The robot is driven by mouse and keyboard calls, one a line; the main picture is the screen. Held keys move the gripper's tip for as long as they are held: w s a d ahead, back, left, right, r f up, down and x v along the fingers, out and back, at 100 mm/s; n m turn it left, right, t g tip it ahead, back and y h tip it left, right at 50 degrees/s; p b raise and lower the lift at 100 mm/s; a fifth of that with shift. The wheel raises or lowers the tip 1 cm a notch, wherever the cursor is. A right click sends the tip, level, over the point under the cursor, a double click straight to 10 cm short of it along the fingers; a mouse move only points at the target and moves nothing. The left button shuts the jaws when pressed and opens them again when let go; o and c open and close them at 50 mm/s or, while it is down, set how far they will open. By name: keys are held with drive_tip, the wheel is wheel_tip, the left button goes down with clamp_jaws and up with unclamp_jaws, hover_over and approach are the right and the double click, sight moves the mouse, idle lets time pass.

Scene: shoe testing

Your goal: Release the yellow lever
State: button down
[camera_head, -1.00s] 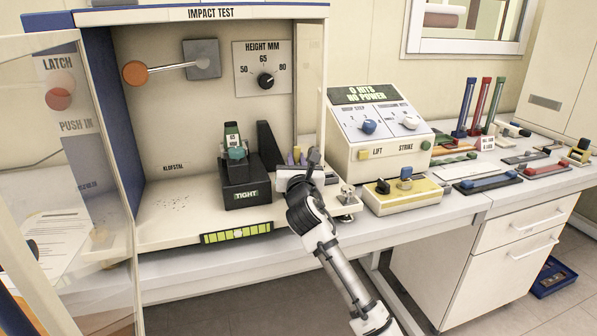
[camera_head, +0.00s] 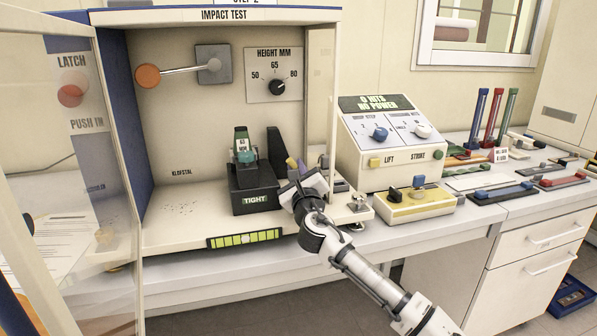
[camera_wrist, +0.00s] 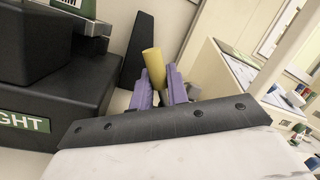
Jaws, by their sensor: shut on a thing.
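The yellow lever (camera_wrist: 153,66) stands between the two purple fingers of my gripper (camera_wrist: 160,92) in the wrist view. The fingers are shut on it, and its rounded upper end shows above them. Its lower part is hidden behind the fingers and the dark wrist plate. In the head view my gripper (camera_head: 296,168) is low inside the impact test cabinet (camera_head: 225,14), just right of the black block marked TIGHT (camera_head: 252,199). The lever is mostly hidden there by my gripper.
A dark wedge-shaped upright (camera_wrist: 137,48) stands close behind the lever. The cabinet's clear door (camera_head: 75,190) is open at the left. A control box (camera_head: 392,145) and a yellow-topped switch box (camera_head: 414,203) stand to the right.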

drive_tip(key=shift+f, duration=0.15)
idle(0.3)
drive_tip(key=c, duration=1.7)
unclamp_jaws()
drive_tip(key=b+v, duration=0.3)
drive_tip(key=v, duration=1.1)
